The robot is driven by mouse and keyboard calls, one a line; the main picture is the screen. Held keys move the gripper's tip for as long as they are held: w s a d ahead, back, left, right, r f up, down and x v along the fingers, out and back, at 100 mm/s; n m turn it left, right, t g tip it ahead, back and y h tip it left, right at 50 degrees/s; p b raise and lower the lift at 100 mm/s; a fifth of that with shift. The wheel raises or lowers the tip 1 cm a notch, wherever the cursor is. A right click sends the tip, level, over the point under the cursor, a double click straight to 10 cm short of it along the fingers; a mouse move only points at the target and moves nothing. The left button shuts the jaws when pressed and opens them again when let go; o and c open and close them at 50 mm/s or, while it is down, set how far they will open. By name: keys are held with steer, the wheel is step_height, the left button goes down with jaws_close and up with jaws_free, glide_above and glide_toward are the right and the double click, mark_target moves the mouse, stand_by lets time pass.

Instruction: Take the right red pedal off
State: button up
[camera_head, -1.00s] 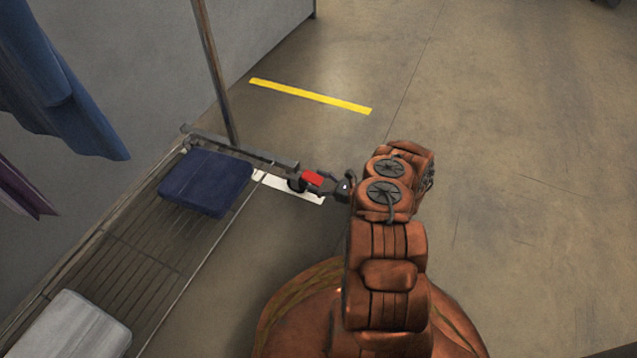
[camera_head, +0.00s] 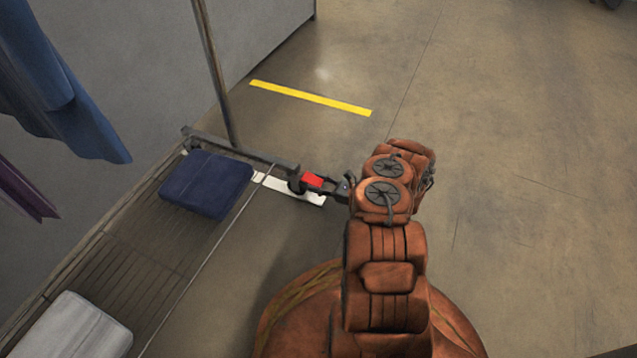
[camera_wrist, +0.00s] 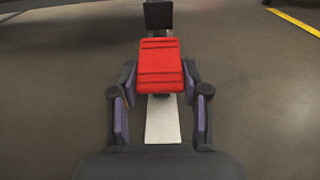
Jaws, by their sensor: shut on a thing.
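The red pedal (camera_head: 313,180) is at the end of the rack's base bar, above a white strip on the floor. It also shows in the wrist view as a red ridged block (camera_wrist: 161,65), with a dark square part just beyond it. My gripper (camera_head: 328,184) reaches in from the right, with one finger on each side of the pedal's near end. In the wrist view my gripper (camera_wrist: 160,85) is shut on the pedal. The pedal's underside is hidden.
The rack's dark base bar (camera_head: 240,149) and upright pole (camera_head: 214,75) stand to the left. A folded blue cloth (camera_head: 206,183) and a grey-white one (camera_head: 70,328) lie on the slatted shelf (camera_head: 133,262). Blue garments (camera_head: 60,90) hang at upper left. Floor beyond the yellow line (camera_head: 310,97) is clear.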

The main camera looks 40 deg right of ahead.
steer(key=shift+w+r+g+h+p, duration=0.15)
steer(key=shift+r+g+h+p, duration=0.5)
steer(key=shift+g+p, duration=0.5)
steer(key=shift+r+g+h+p, duration=0.1)
steer(key=shift+g+h+p, duration=0.45)
steer(key=shift+g+p, duration=0.25)
steer(key=shift+g, duration=0.35)
steer(key=shift+h, duration=0.3)
steer(key=o, duration=1.1)
steer(key=shift+o, duration=0.2)
steer(key=v, duration=1.2)
